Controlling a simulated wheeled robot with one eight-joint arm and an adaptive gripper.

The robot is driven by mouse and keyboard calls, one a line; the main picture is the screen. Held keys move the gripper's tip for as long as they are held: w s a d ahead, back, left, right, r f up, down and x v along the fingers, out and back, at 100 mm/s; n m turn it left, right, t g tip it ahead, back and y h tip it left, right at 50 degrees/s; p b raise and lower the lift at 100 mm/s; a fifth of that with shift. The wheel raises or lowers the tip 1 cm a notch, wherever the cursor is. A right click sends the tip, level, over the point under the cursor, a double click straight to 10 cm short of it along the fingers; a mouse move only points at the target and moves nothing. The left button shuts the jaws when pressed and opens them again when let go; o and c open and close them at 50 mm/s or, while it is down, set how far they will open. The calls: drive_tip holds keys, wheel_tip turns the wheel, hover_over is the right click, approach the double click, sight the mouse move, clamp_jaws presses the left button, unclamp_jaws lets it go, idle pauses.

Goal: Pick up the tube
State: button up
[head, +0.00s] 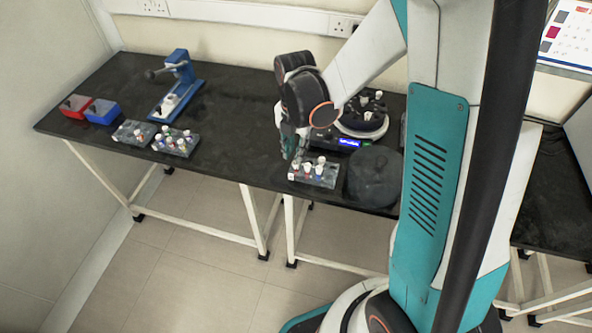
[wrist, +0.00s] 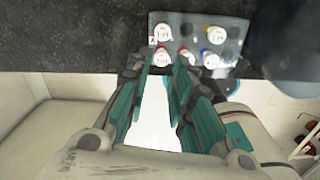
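A grey rack (head: 328,181) with several white-capped tubes sits at the front edge of the dark table, and it shows at the top of the wrist view. One white-capped tube (wrist: 161,57) in the row nearest me appears just beyond the gap between my fingertips. Other tubes stand beside it (wrist: 210,60) and in the row behind (wrist: 214,35). My gripper (wrist: 166,65) is open, with a clear gap between its teal-padded fingers. In the head view my gripper (head: 291,150) hangs just left of and above the rack. Which tube is meant cannot be told.
A dark round-topped object (head: 375,178) stands close to the right of the rack. Behind are a device with a lit blue display (head: 350,143) and a round carousel (head: 362,122). Further left are two more racks (head: 176,142), a blue press (head: 180,75) and red and blue boxes (head: 103,112). The table's middle is clear.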

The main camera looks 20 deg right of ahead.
sight(296, 169)
wheel_tip(296, 169, down, 5)
drive_tip(key=b, duration=0.2)
drive_tip(key=shift+d+f+b, duration=0.1)
drive_tip(key=shift+f+b, duration=0.05)
drive_tip(key=shift+b, duration=0.15)
drive_tip(key=c, duration=0.4)
